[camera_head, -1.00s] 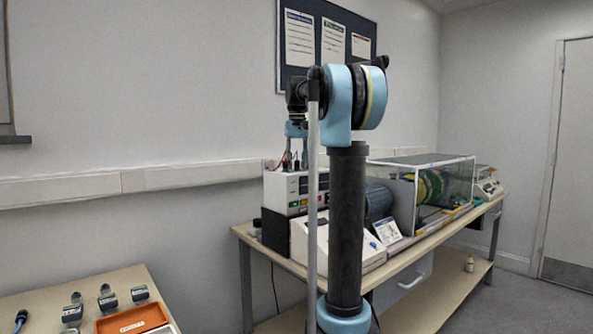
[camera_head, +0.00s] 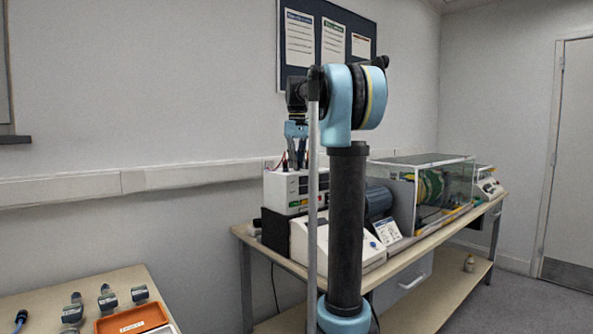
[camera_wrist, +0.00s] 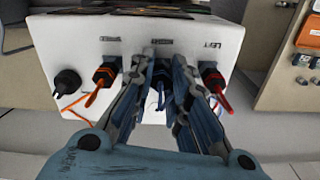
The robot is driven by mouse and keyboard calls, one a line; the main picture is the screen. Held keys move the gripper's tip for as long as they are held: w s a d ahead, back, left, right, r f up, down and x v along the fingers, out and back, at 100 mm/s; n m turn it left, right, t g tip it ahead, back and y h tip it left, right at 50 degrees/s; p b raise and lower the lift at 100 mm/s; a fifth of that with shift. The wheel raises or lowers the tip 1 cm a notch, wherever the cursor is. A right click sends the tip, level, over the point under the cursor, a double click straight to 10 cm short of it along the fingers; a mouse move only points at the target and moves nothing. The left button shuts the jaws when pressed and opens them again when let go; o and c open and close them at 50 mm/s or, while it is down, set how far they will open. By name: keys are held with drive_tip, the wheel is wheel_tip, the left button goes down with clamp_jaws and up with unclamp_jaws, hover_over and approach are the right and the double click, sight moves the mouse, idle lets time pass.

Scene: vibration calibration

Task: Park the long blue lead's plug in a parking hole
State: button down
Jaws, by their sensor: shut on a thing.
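A white box (camera_wrist: 215,35) fills the upper wrist view, with a row of plugs along its near edge. My gripper (camera_wrist: 162,72) is shut on a black plug with a blue lead (camera_wrist: 161,98) in the row's middle. The fingers hide much of this plug, and I cannot tell whether it is fully seated. Plugs with orange (camera_wrist: 103,76) and red (camera_wrist: 212,80) leads stand to its left and right. In the head view my gripper (camera_head: 296,160) points down over the white box (camera_head: 283,190). I cannot make out the parking holes.
A black plug or cap (camera_wrist: 67,81) stands at the row's left end. In the head view, a sloped white instrument (camera_head: 335,245) and a clear-walled enclosure (camera_head: 430,185) share the bench. An orange tray (camera_head: 130,319) lies on the separate table at lower left.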

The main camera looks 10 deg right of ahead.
drive_tip(key=n, duration=0.4)
idle(0.3)
drive_tip(key=shift+n, duration=2)
drive_tip(key=shift+n, duration=1.1)
drive_tip(key=shift+n, duration=1.1)
